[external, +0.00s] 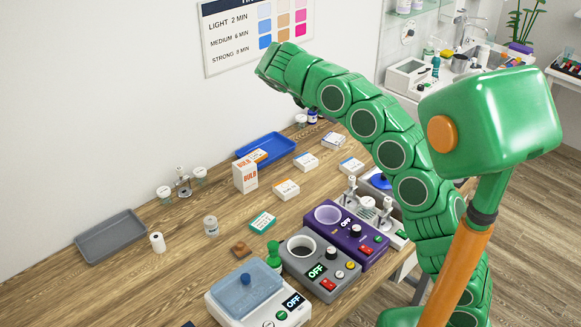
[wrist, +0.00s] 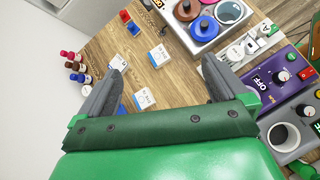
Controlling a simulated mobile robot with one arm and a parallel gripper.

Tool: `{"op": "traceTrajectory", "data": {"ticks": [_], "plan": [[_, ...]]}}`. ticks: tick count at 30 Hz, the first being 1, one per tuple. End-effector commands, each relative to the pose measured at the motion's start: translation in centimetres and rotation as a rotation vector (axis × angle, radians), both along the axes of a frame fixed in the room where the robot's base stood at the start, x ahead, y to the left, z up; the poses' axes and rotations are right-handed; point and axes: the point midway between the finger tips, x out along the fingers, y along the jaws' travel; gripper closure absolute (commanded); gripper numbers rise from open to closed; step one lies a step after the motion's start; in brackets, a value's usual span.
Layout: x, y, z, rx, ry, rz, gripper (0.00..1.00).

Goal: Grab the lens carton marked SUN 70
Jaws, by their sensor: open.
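Several small flat white cartons lie on the wooden table, with blue, orange or teal bands. In the external view they include a blue-banded carton (external: 351,166), another farther back (external: 333,141), one left of these (external: 306,162), an orange-banded carton (external: 286,189) and a teal-banded carton (external: 262,222). I cannot read SUN 70 on any. My gripper (wrist: 163,66) is open and empty in the wrist view. A carton (wrist: 159,56) shows between its fingertips and another (wrist: 144,98) between its fingers, both below on the table. In the external view my arm's end is high near the wall.
A grey tray (external: 80,243) is at left. Purple (external: 371,246) and grey (external: 293,266) devices line the front edge. Small bottles (wrist: 72,66) stand left in the wrist view.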

Motion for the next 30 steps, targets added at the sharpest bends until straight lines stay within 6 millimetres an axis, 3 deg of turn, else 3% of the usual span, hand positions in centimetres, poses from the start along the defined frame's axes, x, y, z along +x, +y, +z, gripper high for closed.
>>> {"op": "traceTrajectory", "data": {"ticks": [3,15,21,30], "plan": [[-0.2,3.6,-0.7,-0.059,0.001,0.064,0.0],[-2.9,13.6,-2.1,-0.26,-0.017,0.237,0.0],[-4.4,16.4,-2.2,-0.32,-0.03,0.281,0.0],[-6.1,18.8,-2.5,-0.378,-0.042,0.315,0.0]]}}
